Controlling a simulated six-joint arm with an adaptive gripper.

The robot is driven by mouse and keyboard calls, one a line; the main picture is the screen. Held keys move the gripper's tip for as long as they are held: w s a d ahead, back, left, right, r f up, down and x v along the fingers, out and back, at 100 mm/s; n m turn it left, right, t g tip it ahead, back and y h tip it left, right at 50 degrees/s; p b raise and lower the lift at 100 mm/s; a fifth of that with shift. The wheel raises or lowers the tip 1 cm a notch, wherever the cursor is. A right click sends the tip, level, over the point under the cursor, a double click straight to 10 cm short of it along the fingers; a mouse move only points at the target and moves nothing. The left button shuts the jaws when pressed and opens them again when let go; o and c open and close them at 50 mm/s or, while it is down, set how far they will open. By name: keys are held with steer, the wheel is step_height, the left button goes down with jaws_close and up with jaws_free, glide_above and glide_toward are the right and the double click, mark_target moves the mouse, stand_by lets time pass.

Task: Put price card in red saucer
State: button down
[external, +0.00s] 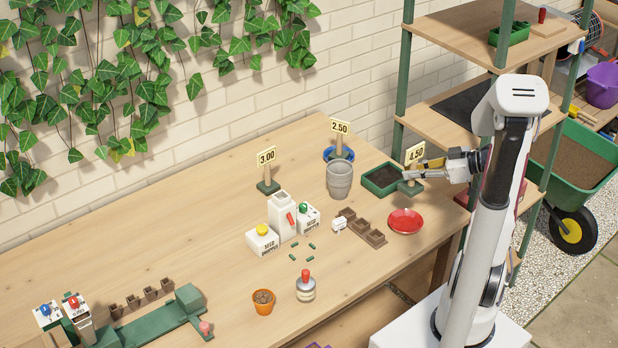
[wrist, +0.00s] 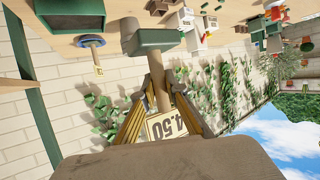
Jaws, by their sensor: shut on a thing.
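The price card marked 4.50 (external: 415,154) has a wooden stake and a green block base (external: 410,188). My gripper (external: 412,173) is shut on its stake, between sign and base. In the wrist view the 4.50 sign (wrist: 167,126) lies near the palm, with my fingers (wrist: 160,95) on both sides of the stake. The base appears beside the green planting tray; I cannot tell whether it is clear of the table. The red saucer (external: 405,222) lies in front of the card on the table, apparently empty.
A green tray of soil (external: 383,190) and a grey metal pot (external: 340,181) stand left of the card. Price cards 2.50 (external: 339,127) and 3.00 (external: 266,156) stand farther left. A brown cell strip (external: 362,228) lies just left of the saucer. Shelving stands behind.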

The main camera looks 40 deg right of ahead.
steer(key=shift+f, duration=1.15)
steer(key=shift+f, duration=0.1)
glide_above(406, 224)
steer(key=shift+a+f, duration=0.1)
steer(key=shift+f, duration=2.75)
steer(key=shift+f, duration=2.05)
steer(key=shift+f, duration=0.6)
steer(key=c, duration=2)
jaws_free()
steer(key=shift+c, duration=0.2)
steer(key=shift+r, duration=0.1)
